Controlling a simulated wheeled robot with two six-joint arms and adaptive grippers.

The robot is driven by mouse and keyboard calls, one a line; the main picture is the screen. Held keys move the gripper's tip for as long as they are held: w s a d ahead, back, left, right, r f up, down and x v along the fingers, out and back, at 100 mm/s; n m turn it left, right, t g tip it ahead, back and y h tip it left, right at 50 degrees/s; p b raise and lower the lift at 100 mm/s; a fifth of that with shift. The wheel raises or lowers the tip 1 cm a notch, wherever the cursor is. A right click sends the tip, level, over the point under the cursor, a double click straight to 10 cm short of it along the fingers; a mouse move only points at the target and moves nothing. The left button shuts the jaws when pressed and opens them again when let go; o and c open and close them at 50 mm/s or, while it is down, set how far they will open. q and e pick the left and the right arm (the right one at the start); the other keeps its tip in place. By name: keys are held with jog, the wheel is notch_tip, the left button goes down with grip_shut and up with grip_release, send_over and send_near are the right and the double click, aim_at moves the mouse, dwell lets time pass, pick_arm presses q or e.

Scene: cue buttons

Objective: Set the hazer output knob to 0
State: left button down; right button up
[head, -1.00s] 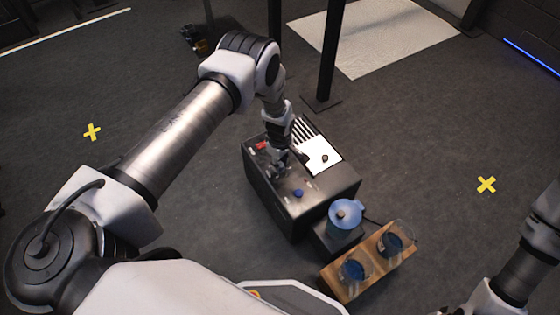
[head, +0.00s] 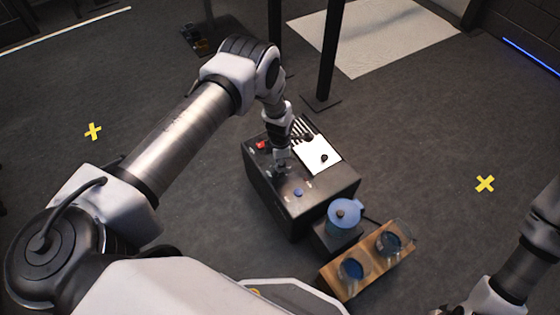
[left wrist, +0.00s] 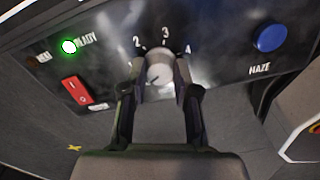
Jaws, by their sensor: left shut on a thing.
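The hazer is a black box (head: 315,195) on the floor in the middle of the head view. Its output knob (left wrist: 160,72) is a round pale dial in the left wrist view, with 2, 3 and 4 printed around its far side. Lower numbers are not readable, and I cannot tell the pointer's setting. My left gripper (left wrist: 161,66) is shut on the knob, one finger on each side. In the head view the left gripper (head: 281,163) is over the front part of the hazer's top and hides the knob. My right gripper is out of the picture.
A lit green READY lamp (left wrist: 69,46) and a red switch (left wrist: 77,91) lie left of the knob. A blue HAZE button (left wrist: 271,38) lies right. A blue-lidded jug (head: 345,216) and a wooden holder with two cups (head: 362,268) stand beside the hazer.

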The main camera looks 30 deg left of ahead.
pick_arm(q)
jog(key=shift+n, duration=1.9)
jog(key=c, duration=0.9)
grip_release()
jog(key=shift+o, duration=0.2)
notch_tip(320, 180, up, 12)
jog(key=shift+s+f, duration=0.1)
